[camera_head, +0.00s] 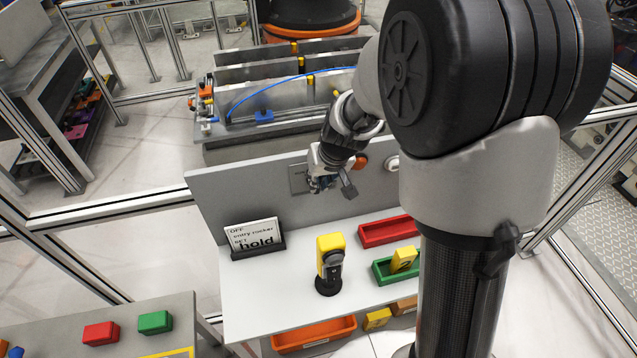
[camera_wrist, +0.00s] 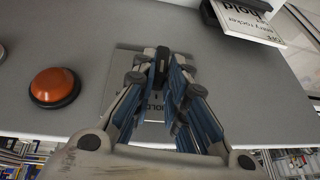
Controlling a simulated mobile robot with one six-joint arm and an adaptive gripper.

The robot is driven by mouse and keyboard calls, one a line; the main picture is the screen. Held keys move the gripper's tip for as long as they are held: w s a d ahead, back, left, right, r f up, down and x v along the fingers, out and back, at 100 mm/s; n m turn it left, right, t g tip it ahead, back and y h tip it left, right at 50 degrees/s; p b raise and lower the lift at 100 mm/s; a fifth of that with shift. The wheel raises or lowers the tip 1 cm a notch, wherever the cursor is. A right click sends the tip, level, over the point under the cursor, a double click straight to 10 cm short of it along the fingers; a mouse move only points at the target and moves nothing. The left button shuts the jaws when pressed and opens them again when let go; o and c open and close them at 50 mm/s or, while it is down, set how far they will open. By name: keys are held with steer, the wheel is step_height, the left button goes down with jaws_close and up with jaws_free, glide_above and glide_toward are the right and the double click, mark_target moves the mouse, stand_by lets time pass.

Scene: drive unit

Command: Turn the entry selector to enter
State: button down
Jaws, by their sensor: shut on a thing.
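The entry selector is a small black knob (camera_wrist: 162,58) on a grey square plate (camera_wrist: 128,66) fixed to the grey upright panel. "HOLD" can be read on the plate in the wrist view, partly covered by my fingers. The plate's edge also shows in the head view (camera_head: 297,177), where my gripper (camera_head: 318,184) is up against it and hides the knob. My gripper (camera_wrist: 160,76) is shut on the selector knob, with a blue-padded finger on each side. An "enter" mark cannot be made out, and the knob's exact angle is hard to tell.
An orange-red button (camera_wrist: 54,86) sits beside the plate on the panel (camera_head: 215,190). A sign (camera_head: 254,238) with "hold" stands on the white shelf (camera_head: 285,305). A yellow-and-black device (camera_head: 330,262), a red tray (camera_head: 387,231) and a green tray (camera_head: 381,272) stand there too.

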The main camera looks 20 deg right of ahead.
mark_target(320, 187)
steer(key=shift+s+d+f+m+y+b, duration=0.25)
steer(key=shift+y+b, duration=0.35)
steer(key=shift+b, duration=1.15)
steer(key=shift+w+d+f+y+b, duration=0.25)
steer(key=shift+y+b, duration=0.35)
steer(key=shift+b, duration=1.1)
steer(key=shift+s+d+f+m+y+b, duration=0.15)
steer(key=shift+f+y+b, duration=0.35)
steer(key=shift+b, duration=1.25)
steer(key=y+b, duration=0.1)
steer(key=b, duration=0.1)
steer(key=y+b, duration=0.1)
steer(key=b, duration=0.1)
steer(key=shift+d+m+y, duration=0.3)
steer(key=shift+d+y, duration=0.1)
steer(key=shift+d+y+b, duration=0.15)
steer(key=shift+y+b, duration=0.75)
steer(key=shift+b, duration=0.1)
steer(key=shift+m+t, duration=0.3)
steer(key=c, duration=1.9)
jaws_free()
steer(key=o, duration=0.3)
steer(key=shift+r, duration=0.25)
